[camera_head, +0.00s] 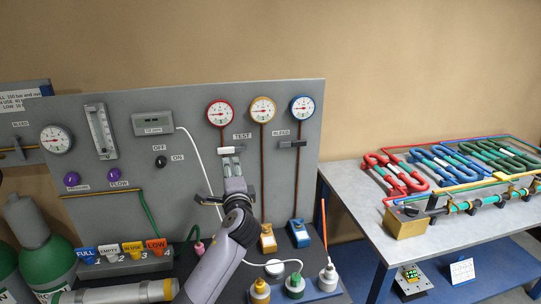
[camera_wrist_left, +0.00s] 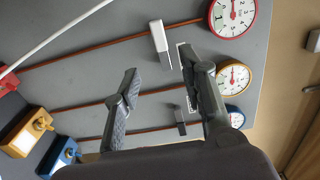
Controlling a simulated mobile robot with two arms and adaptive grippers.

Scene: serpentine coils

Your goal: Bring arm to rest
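My left gripper (camera_head: 220,180) is in front of the grey gauge panel (camera_head: 185,195); its arm rises from the bottom middle. In the left wrist view the two fingers (camera_wrist_left: 160,75) are apart with nothing between them. A light metal lever (camera_wrist_left: 160,40) at the red gauge's line lies just beyond the fingertips, and I cannot tell whether they touch it. In the head view the TEST valve (camera_head: 230,152) is directly above the gripper. My right gripper is in neither view.
Red (camera_head: 220,113), yellow (camera_head: 262,109) and blue (camera_head: 302,108) gauges top the panel lines. A white cable (camera_head: 197,150) hangs beside the gripper. Bottles (camera_head: 295,285) stand below. Green cylinders (camera_head: 40,240) are at left. A grey table (camera_head: 355,190) with coloured coils (camera_head: 460,160) is at right.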

